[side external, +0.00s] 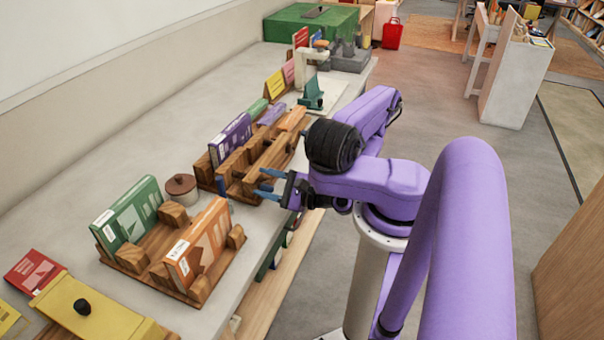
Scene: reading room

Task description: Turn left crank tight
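My gripper (258,182) reaches left over the counter, its two blue fingers apart with a gap between them. It is at the front edge of a wooden stand (262,157) that holds a purple book (231,139). A small upright blue piece (220,186) stands at the stand's near left end, left of the fingers. I cannot tell whether it is a crank. A second wooden stand (128,259), nearer the camera, holds a green book (128,215) and an orange book (197,246). No crank handle can be made out clearly. I cannot tell whether the fingers touch the stand.
A brown-lidded pot (181,187) stands between the two stands. A yellow box with a black knob (84,307) and a red book (33,272) lie at the near left. A dark green holder (312,96) and a green block (311,22) are farther back.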

